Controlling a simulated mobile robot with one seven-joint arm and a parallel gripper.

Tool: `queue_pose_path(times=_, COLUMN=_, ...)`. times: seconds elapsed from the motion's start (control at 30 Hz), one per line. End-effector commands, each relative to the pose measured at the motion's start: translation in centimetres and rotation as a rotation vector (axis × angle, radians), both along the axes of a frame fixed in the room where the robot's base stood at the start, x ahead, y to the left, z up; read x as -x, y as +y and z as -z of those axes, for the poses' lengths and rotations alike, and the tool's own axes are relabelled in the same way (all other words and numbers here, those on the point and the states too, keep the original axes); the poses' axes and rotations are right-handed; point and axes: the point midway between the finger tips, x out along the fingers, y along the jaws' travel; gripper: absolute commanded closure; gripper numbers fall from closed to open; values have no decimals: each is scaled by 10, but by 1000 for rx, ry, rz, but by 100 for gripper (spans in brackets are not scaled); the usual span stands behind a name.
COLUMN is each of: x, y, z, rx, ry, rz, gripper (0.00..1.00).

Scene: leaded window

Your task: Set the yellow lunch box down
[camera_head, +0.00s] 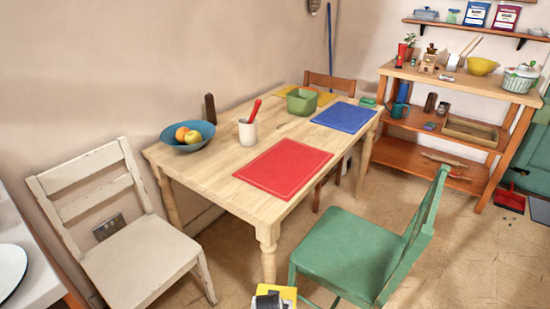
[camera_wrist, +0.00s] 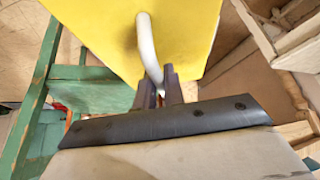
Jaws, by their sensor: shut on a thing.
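The yellow lunch box (camera_wrist: 185,30) fills the top middle of the wrist view, with its pale curved handle (camera_wrist: 148,45) towards me. My gripper (camera_wrist: 158,88) is shut on the handle, with its dark fingers on either side of it. In the head view only a bit of the yellow box (camera_head: 288,293) shows at the bottom edge, by the dark and pale end of my gripper (camera_head: 268,300). They are in front of the wooden table's near corner. The rest of the box is cut off below.
The wooden table (camera_head: 215,170) holds a red mat (camera_head: 283,168), blue mat (camera_head: 344,117), fruit bowl (camera_head: 188,140), crock (camera_head: 247,132) and green container (camera_head: 301,101). Bare wood lies around the red mat. A green chair (camera_head: 345,250) and white chair (camera_head: 140,258) flank the near end.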

Motion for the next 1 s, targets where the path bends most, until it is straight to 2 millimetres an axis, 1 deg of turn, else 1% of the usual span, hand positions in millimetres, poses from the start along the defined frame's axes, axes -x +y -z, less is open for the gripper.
queue_pose_path(times=0.03, x=6, y=-2, z=15, rx=0, ry=3, rz=-35, gripper=100)
queue_pose_path(times=0.1, x=11, y=-2, z=30, rx=1, ry=2, rz=-79, gripper=100)
queue_pose_path(times=0.23, x=16, y=-3, z=42, rx=-1, ry=-3, rz=-116, gripper=100)
queue_pose_path(times=1.0, x=15, y=-4, z=43, rx=1, ry=-5, rz=-120, gripper=100)
